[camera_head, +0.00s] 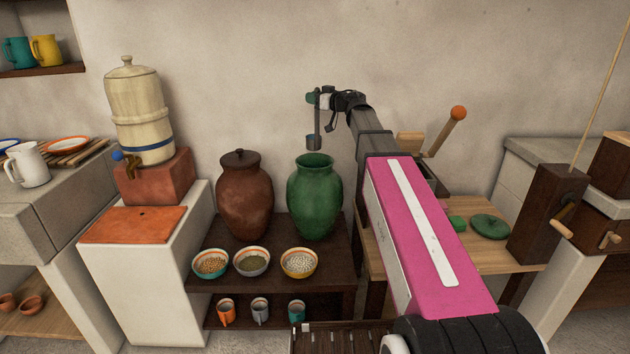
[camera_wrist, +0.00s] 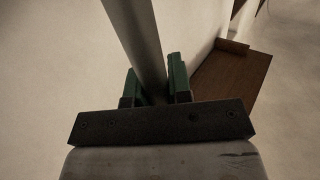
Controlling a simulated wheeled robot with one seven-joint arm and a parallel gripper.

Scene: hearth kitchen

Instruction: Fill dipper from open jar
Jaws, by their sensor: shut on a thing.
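The dipper (camera_head: 313,142) is a small grey metal cup on a long upright handle. My gripper (camera_head: 319,97) is shut on the upper part of the handle, above the jar. The cup hangs just above the mouth of the open green jar (camera_head: 315,200) and looks apart from it. In the wrist view the grey handle (camera_wrist: 140,40) stands between the green finger pads of my gripper (camera_wrist: 153,85). The jar stands on a dark wooden shelf. Its inside and the dipper cup's contents are hidden.
A lidded brown jar (camera_head: 245,195) stands left of the green jar. Several bowls, among them a yellow-rimmed one (camera_head: 299,263), stand in front. A green lid (camera_head: 489,226) lies on the wooden table at right. A ceramic water dispenser (camera_head: 138,105) stands at left.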

